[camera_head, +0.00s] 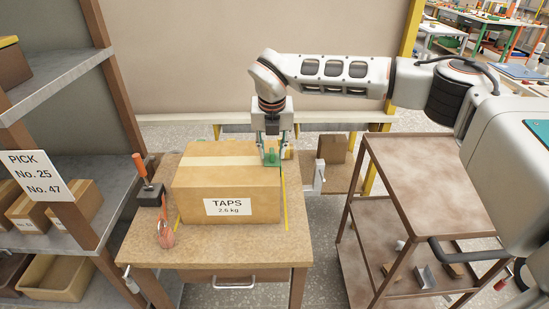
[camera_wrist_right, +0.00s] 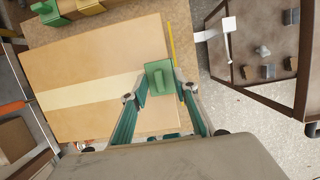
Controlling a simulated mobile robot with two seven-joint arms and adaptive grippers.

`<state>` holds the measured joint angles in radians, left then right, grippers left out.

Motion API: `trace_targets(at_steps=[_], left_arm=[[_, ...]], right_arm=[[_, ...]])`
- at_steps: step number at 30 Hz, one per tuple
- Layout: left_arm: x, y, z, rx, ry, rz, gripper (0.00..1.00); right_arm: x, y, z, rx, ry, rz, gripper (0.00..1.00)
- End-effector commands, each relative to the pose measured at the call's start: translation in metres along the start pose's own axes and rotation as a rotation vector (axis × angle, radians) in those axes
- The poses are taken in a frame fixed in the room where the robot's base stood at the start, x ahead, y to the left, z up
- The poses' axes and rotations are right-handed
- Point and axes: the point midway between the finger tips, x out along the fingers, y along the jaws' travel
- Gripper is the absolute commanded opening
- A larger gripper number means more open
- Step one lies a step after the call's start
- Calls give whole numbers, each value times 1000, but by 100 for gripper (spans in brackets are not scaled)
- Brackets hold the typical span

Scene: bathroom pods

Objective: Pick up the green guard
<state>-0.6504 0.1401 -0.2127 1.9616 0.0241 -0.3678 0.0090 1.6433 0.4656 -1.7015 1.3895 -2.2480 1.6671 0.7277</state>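The green guard (camera_head: 271,159) rests at the right end of the tape strip on top of a cardboard box. In the right wrist view the guard (camera_wrist_right: 160,77) is a small green plate with a raised middle. My right gripper (camera_head: 275,155) points down over it. Its two fingers (camera_wrist_right: 161,88) stand apart, one on each side of the guard. The fingertips are very close to its edges; firm contact does not show. My left gripper is in neither view.
The cardboard box (camera_head: 224,184), labelled TAPS, stands on a wooden table (camera_head: 215,249). An orange-handled tool (camera_head: 141,168) stands left. A brown shelf cart (camera_head: 419,168) is at right, and shelving (camera_head: 62,76) is at left. Another green part (camera_wrist_right: 45,10) shows beyond the box.

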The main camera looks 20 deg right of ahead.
Motion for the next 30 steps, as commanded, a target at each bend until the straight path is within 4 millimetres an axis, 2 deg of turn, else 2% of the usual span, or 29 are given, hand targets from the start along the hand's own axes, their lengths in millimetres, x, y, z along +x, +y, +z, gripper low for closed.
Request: trace_targets(at_steps=[6,7,10,23,30], left_arm=[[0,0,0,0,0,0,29],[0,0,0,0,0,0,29],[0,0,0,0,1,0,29],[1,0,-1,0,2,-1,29],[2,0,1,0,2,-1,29]], right_arm=[[1,0,0,-1,-1,1,29],[1,0,0,-1,-1,1,27],[1,0,0,-1,-1,1,1],[-1,0,1,-1,-1,1,0],[-20,1,7,-1,-5,2,0]])
